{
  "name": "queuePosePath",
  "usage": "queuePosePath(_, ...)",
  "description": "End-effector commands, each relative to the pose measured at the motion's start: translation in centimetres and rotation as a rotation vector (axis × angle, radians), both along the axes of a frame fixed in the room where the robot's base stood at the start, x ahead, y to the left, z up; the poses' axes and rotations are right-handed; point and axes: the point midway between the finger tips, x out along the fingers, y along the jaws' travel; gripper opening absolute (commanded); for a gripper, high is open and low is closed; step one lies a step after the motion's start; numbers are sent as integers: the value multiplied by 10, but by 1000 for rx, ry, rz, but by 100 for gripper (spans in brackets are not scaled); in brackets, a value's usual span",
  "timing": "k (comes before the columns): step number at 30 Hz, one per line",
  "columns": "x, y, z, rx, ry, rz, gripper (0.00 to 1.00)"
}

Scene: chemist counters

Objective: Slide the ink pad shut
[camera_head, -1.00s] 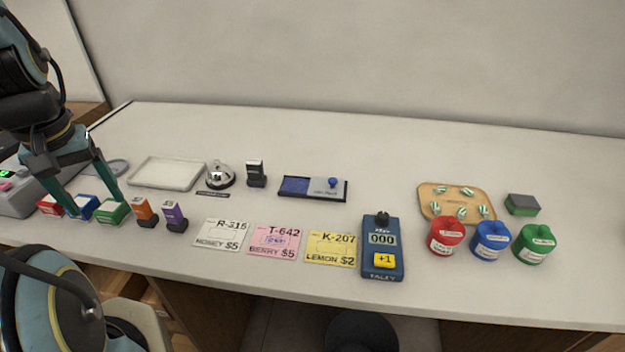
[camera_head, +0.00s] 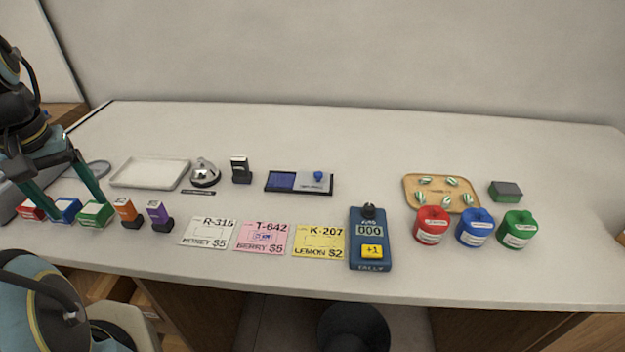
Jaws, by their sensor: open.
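The ink pad (camera_head: 281,181) lies near the middle of the counter, in a dark tray. Its blue pad surface shows on the left half. Its grey sliding lid with a blue knob (camera_head: 318,176) sits over the right half, so the pad is partly uncovered. My gripper (camera_head: 76,205) is at the far left, fingers pointing down and spread apart, over or beside the red, blue and green boxes. It is well to the left of the ink pad and holds nothing that I can see.
A white tray (camera_head: 150,173), a bell (camera_head: 205,173) and a black stamp (camera_head: 241,170) stand between my gripper and the ink pad. The counter behind the ink pad is clear.

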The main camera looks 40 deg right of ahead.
Motion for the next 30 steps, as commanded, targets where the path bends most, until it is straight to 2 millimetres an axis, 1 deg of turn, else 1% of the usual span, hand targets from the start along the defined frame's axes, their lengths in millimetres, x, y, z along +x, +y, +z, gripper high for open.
queuePosePath(5,0,0,0,0,0,0,74)
queuePosePath(7,1,-1,0,-2,0,4,67)
queuePosePath(9,4,-7,-2,-11,0,25,59)
queuePosePath(10,6,-13,-2,-19,1,44,56)
queuePosePath(11,9,-20,-4,-30,3,71,56)
queuePosePath(14,20,-57,-7,-83,18,202,56)
queuePosePath(17,28,-110,-9,-156,57,388,56)
queuePosePath(18,29,-133,-9,-184,78,465,56)
queuePosePath(20,27,-169,-8,-225,117,581,56)
queuePosePath(21,24,-193,-7,-249,146,657,56)
queuePosePath(23,16,-229,-6,-277,196,770,56)
queuePosePath(24,9,-253,-5,-293,233,842,56)
queuePosePath(26,-4,-286,-3,-309,289,944,56)
queuePosePath(27,-14,-306,-1,-315,324,1006,56)
queuePosePath(30,-37,-346,4,-314,401,1134,56)
